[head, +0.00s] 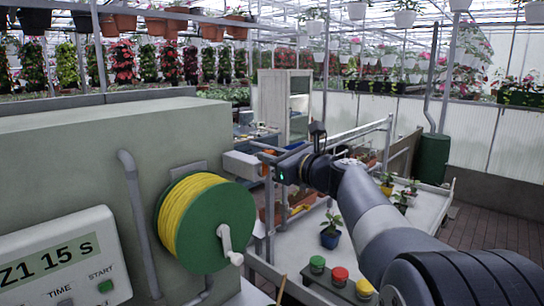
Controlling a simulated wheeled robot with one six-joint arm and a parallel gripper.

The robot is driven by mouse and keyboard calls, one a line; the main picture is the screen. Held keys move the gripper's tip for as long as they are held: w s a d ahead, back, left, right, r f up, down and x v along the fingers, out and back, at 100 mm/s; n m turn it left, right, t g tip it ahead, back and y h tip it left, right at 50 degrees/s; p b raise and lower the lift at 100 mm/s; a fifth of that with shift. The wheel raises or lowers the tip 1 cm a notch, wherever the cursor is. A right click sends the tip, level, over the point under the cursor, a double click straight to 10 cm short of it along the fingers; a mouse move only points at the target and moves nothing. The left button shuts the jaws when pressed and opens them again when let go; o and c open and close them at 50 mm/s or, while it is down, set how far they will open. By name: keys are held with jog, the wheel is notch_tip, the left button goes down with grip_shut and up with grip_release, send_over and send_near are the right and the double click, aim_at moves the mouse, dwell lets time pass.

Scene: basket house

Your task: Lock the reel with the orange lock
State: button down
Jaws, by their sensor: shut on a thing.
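The reel (220,225) is a green disc wound with yellow hose, mounted on the side of a grey-green cabinet at the left. A white crank handle (229,243) sticks out from its face. My gripper (256,156) reaches in from the right, beyond and above the reel's right edge, apart from it. It is shut on a small orange thing (268,152), which looks like the orange lock. Most of it is hidden by the fingers, so its shape cannot be told.
A grey pipe (140,210) runs down the cabinet (80,150) beside a timer panel (55,262). A bench (300,248) under my arm holds potted plants and a box with green, red and yellow buttons (340,285). Metal rails (365,130) stand behind my gripper.

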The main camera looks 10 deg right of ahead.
aim_at(261, 168)
jog(key=shift+f+b, duration=0.1)
jog(key=shift+b, duration=0.25)
jog(key=a+n+b, duration=0.1)
jog(key=n+b, duration=0.2)
jog(key=b, duration=0.1)
jog(key=s+a+f+n+b, duration=0.1)
jog(key=n+b, duration=0.2)
jog(key=s+a+f+n+b, duration=0.1)
jog(key=n+b, duration=0.2)
jog(key=b, duration=0.1)
jog(key=shift+y+b, duration=0.3)
jog(key=shift+b, duration=0.05)
jog(key=n+b, duration=0.1)
jog(key=f+n+b, duration=0.1)
jog(key=n+b, duration=0.1)
jog(key=a+n+b, duration=0.1)
jog(key=n+b, duration=0.1)
jog(key=shift+s+f, duration=0.3)
jog(key=shift+f, duration=0.1)
jog(key=n+b, duration=0.2)
jog(key=f+n+y+b, duration=0.1)
jog(key=n+b, duration=0.1)
jog(key=shift+s+f+n+b, duration=0.1)
jog(key=shift+f+n+b, duration=0.05)
jog(key=shift+n+b, duration=0.2)
jog(key=shift+a, duration=0.1)
jog(key=c, duration=1.2)
grip_release()
jog(key=shift+c, duration=0.2)
jog(key=shift+s, duration=0.1)
